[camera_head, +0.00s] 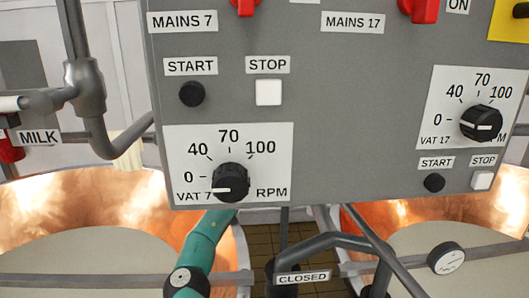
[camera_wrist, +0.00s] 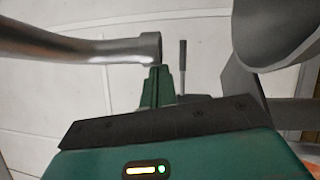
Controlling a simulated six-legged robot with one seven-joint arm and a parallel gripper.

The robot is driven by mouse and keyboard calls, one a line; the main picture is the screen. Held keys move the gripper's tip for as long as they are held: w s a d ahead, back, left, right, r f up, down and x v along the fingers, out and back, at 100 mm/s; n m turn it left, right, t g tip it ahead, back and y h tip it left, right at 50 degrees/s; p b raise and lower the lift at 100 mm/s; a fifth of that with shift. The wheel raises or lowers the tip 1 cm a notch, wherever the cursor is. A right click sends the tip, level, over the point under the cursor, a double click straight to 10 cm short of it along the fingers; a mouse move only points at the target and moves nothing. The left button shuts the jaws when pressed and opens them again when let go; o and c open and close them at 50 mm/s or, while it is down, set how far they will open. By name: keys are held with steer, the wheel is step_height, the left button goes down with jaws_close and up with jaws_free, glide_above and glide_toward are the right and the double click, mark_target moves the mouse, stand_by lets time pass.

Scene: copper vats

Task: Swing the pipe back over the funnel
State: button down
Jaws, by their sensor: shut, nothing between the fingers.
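In the wrist view a grey metal pipe (camera_wrist: 85,43) comes in from the left and ends in a collar near the middle. A large grey cone-shaped piece (camera_wrist: 270,35), which looks like the funnel, fills the upper right, to the right of the pipe end and apart from it in the picture. My gripper (camera_wrist: 156,72) is shut and empty, its green fingers pointing at the underside of the pipe's end. I cannot tell whether they touch it. In the head view my gripper is hidden; only my teal arm shows below the panel.
A grey control panel (camera_head: 320,100) with knobs and buttons blocks much of the head view. Copper vats (camera_head: 90,205) stand at left and right. A rail with a CLOSED label (camera_head: 302,277) crosses low. A pipe (camera_head: 88,95) stands by the MILK label (camera_head: 40,137).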

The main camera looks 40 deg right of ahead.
steer(key=shift+s+d+m+g+h, duration=0.15)
steer(key=shift+s+d+m+g, duration=0.15)
steer(key=shift+s+d, duration=0.35)
steer(key=shift+s+d+m+g+h, duration=0.1)
steer(key=shift+s+d+m+g, duration=0.3)
steer(key=shift+d, duration=0.6)
steer(key=shift+s+d+m+g+h, duration=0.15)
steer(key=shift+s+d+g, duration=0.25)
steer(key=shift+d, duration=0.4)
steer(key=shift+a, duration=0.1)
